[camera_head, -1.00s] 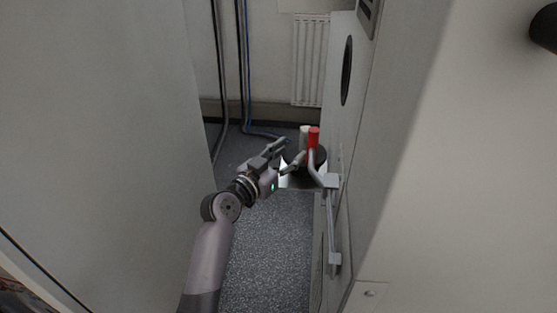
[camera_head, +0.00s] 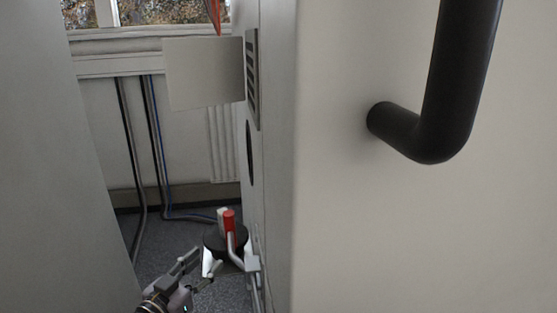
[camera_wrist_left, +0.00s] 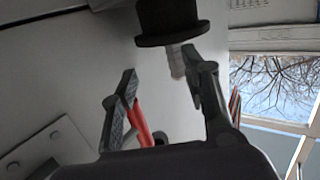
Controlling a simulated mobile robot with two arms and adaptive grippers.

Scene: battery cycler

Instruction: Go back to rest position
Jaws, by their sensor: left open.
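My left gripper (camera_head: 200,264) shows at the bottom of the head view, its arm mostly cut off by the lower edge. It is open, with its fingers close to a red-tipped lever (camera_head: 229,222) and a black round part (camera_head: 213,240) on the side of the tall cabinet. In the left wrist view the open fingers (camera_wrist_left: 160,64) have no object clearly held between them. A black round part (camera_wrist_left: 168,22) is just above the fingertips there, and a red rod (camera_wrist_left: 139,124) shows behind the left finger. My right gripper is not in view.
The pale cabinet (camera_head: 330,220) with a large black handle (camera_head: 445,110) fills the right. A grey panel (camera_head: 55,180) stands at left. Between them is a narrow gap with cables (camera_head: 158,150), a radiator (camera_head: 222,140) and dark floor (camera_head: 155,250).

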